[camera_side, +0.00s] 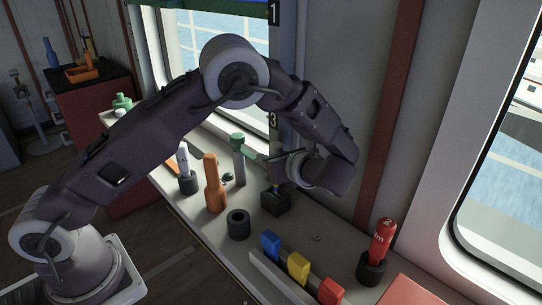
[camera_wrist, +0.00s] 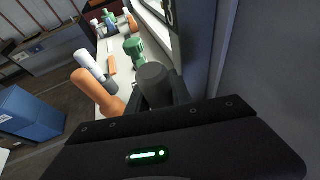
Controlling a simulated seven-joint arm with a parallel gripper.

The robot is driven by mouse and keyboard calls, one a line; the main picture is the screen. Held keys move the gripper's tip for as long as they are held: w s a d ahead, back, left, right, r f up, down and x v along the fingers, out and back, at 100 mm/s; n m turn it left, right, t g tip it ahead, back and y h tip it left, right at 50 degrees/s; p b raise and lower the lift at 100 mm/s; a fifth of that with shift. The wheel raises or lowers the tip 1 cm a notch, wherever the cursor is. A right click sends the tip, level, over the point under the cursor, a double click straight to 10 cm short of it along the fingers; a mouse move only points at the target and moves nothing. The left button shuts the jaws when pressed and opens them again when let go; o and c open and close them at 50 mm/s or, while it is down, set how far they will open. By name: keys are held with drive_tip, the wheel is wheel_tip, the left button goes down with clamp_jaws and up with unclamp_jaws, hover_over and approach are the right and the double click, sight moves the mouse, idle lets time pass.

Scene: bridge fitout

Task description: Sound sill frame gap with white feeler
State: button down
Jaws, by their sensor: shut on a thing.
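The white feeler (camera_side: 183,158) stands upright in a black round holder (camera_side: 188,184) on the sill, left of the orange bottle. It also shows in the wrist view (camera_wrist: 88,60). My gripper (camera_side: 278,172) is low over the sill by the window post, right of the white feeler and apart from it. In the wrist view it is shut on a dark grey cylindrical thing (camera_wrist: 153,80). The lower end of that thing is hidden. A black block (camera_side: 276,202) with a bit of blue on it sits just under my gripper. The frame gap itself cannot be made out.
An orange bottle (camera_side: 214,185) and a green-topped grey post (camera_side: 239,160) stand close left of my gripper. An empty black ring (camera_side: 238,222), a rack with blue, yellow and red blocks (camera_side: 298,266) and a red feeler (camera_side: 381,242) are nearer. The window post (camera_side: 285,80) rises behind.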

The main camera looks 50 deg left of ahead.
drive_tip(key=shift+f, duration=0.95)
idle(1.2)
idle(0.9)
drive_tip(key=shift+r, duration=2.5)
